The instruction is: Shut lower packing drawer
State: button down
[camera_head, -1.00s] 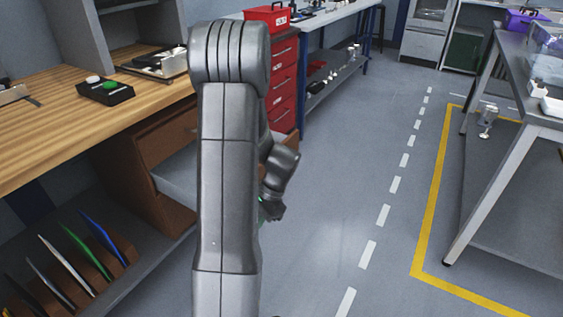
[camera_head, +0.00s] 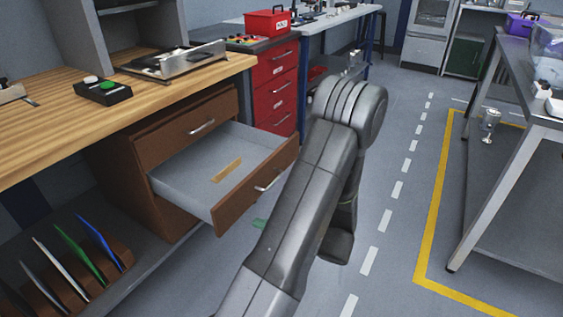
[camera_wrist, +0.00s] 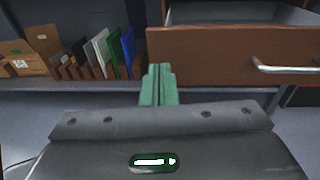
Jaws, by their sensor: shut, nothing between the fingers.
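The lower packing drawer is pulled well out of the wooden bench cabinet, and its brown front (camera_head: 232,199) with a silver handle (camera_head: 268,180) faces right. Its grey inside shows a flat tan piece (camera_head: 228,170). In the wrist view the drawer front (camera_wrist: 215,57) fills the upper right, with its handle (camera_wrist: 285,68) at the far right. My gripper (camera_wrist: 158,72) has green fingers, shut together and empty, overlapping the front's left end in the picture. In the head view only a green bit of my gripper (camera_head: 258,223) shows, just outside the drawer front; my arm hides the rest.
The upper drawer (camera_head: 190,128) is shut. A rack of coloured folders (camera_head: 85,250) stands on the low shelf left of the cabinet. A red drawer cabinet (camera_head: 277,90) stands behind the open drawer. A steel table (camera_head: 510,140) is at right; the floor between is clear.

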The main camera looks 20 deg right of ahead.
aim_at(183, 178)
jog(key=i+l, duration=0.15)
jog(key=l, duration=0.2)
jog(key=i+l, duration=0.15)
jog(key=l, duration=0.2)
jog(key=i+l, duration=0.15)
jog(key=l, duration=0.2)
